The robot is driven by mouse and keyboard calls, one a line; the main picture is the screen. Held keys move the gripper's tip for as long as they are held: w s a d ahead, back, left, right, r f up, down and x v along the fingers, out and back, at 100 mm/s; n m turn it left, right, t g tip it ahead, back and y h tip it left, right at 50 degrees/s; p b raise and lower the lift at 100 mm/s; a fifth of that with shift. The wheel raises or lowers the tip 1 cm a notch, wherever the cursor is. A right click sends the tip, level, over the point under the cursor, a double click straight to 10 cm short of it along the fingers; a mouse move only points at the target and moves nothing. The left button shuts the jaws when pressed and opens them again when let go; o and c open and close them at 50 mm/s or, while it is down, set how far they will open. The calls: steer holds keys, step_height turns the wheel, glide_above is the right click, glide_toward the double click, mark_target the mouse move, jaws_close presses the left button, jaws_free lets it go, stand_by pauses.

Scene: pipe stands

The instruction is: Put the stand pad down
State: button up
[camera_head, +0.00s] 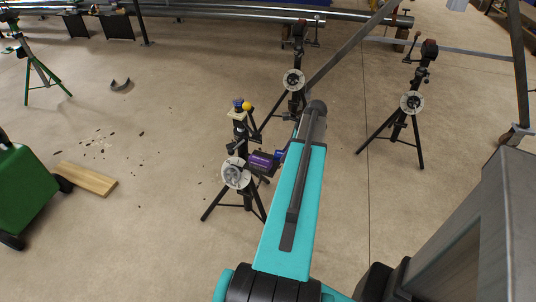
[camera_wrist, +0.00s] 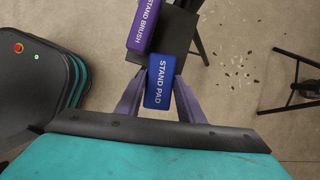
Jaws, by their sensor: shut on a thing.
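The blue stand pad (camera_wrist: 160,84), a block with white lettering, sits between the two fingers of my gripper (camera_wrist: 160,100) in the wrist view. My gripper is shut on it. Its far end overlaps the near edge of a dark plate (camera_wrist: 178,32); I cannot tell whether they touch. The purple stand brush (camera_wrist: 142,26) lies at the plate's left, just beyond the pad. In the head view the brush (camera_head: 261,161) is beside the middle black tripod stand (camera_head: 240,140), and a bit of the blue pad (camera_head: 280,154) shows right of it. My arm hides the fingers there.
Two more black tripod stands (camera_head: 293,80) (camera_head: 411,103) stand behind and to the right. A yellow ball (camera_head: 247,106) tops the middle stand. A wooden board (camera_head: 86,178) lies left beside a green machine (camera_head: 22,190). Dark scraps (camera_wrist: 240,68) litter the floor. Pipes (camera_head: 250,13) run along the back.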

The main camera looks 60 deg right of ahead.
steer(key=w, duration=0.8)
steer(key=shift+w+a+f+p, duration=0.1)
steer(key=shift+w+f+p, duration=0.1)
steer(key=shift+f+p, duration=0.15)
steer(key=shift+f, duration=1.8)
steer(key=shift+f, duration=0.1)
steer(key=o, duration=0.6)
steer(key=shift+o, duration=0.2)
